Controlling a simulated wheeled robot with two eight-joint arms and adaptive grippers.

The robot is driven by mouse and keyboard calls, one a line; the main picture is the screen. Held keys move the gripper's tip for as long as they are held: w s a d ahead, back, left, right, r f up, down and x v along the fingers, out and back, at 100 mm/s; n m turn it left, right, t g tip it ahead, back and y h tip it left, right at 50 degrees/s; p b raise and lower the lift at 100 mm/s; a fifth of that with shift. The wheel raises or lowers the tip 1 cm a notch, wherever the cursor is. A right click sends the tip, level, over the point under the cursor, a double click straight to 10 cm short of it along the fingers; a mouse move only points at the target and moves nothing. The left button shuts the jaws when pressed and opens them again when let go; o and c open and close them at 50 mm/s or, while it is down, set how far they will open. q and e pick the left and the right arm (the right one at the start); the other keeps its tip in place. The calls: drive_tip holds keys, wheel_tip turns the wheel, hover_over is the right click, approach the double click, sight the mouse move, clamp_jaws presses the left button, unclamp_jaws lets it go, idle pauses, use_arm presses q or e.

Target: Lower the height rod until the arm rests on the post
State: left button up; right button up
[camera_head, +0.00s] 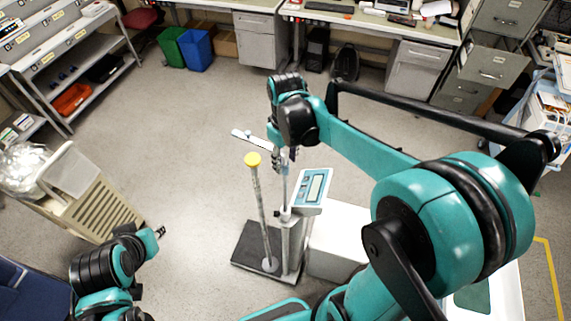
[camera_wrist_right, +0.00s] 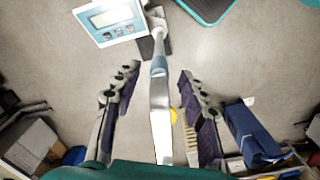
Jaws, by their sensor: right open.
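The scale's thin height rod (camera_head: 285,180) stands upright beside the display head (camera_head: 313,186). Its white arm (camera_head: 243,136) sticks out to the left near the top. Below it in the picture is a post (camera_head: 262,215) with a yellow cap; a gap shows between them here. My right gripper (camera_head: 280,158) is at the upper rod, by the arm's inner end. In the right wrist view the gripper (camera_wrist_right: 157,110) is open, fingers either side of the rod (camera_wrist_right: 158,60) and white arm (camera_wrist_right: 161,130), apparently apart from both. My left gripper (camera_head: 160,232) is low left, its opening unclear.
The scale's black base (camera_head: 250,250) stands on open grey floor next to a white box (camera_head: 335,240). A beige slatted cart (camera_head: 95,195) is at left. Green (camera_head: 172,45) and blue (camera_head: 195,50) bins and cabinets line the back.

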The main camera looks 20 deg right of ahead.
sight(285, 183)
wheel_tip(285, 183, down, 3)
drive_tip(key=shift+w+f, duration=0.15)
drive_tip(key=c, duration=0.9)
drive_tip(key=shift+o, duration=0.2)
wheel_tip(285, 183, down, 10)
drive_tip(key=b, duration=0.7)
drive_tip(key=shift+r+b, duration=0.25)
drive_tip(key=shift+b, duration=0.15)
drive_tip(key=shift+r, duration=0.1)
drive_tip(key=o, duration=0.9)
drive_tip(key=shift+c, duration=0.2)
